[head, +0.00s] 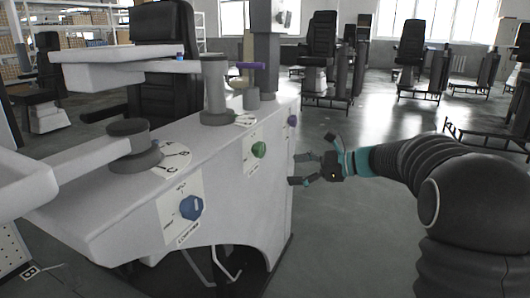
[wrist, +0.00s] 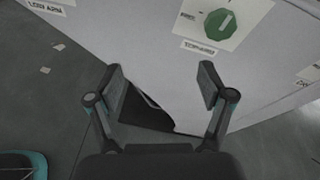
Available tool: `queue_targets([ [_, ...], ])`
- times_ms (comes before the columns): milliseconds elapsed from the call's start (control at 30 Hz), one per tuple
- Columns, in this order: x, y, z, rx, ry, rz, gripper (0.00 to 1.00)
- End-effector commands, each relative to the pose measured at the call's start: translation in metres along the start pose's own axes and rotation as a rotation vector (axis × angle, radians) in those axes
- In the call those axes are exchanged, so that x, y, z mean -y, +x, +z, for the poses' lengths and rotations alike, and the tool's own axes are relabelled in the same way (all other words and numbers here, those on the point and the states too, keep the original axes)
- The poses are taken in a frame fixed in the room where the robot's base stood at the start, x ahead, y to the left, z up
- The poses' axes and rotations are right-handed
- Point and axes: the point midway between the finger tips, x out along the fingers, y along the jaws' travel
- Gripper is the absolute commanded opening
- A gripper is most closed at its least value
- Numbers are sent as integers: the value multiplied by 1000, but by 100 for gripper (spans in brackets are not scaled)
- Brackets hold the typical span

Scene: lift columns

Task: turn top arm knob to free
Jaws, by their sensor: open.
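The top arm knob is a green round knob (head: 259,149) on a white plate on the side of the pale grey console. The plate's small position words are too small to read surely. My gripper (head: 308,160) is open and empty, to the right of the console side and apart from the knob. In the wrist view its two fingers (wrist: 160,86) spread below the knob.
A blue knob (head: 191,207) sits nearer on the console side (head: 235,205), and a purple knob (head: 292,121) farther along. Grey arms with round pivots (head: 215,90) stand on top. Black seats (head: 320,38) stand behind. The floor (head: 350,235) right of the console is clear.

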Motion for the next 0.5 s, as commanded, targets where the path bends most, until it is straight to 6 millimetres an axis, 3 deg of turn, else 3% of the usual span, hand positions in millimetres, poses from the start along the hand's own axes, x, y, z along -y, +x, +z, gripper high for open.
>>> queue_targets([
  [100, 40, 3, -17, 118, 140, -49, 80],
  [200, 62, 3, -25, 197, 220, -76, 80],
  [333, 79, 1, -32, 257, 279, -96, 80],
  [500, 85, 8, -31, 279, 298, -101, 80],
])
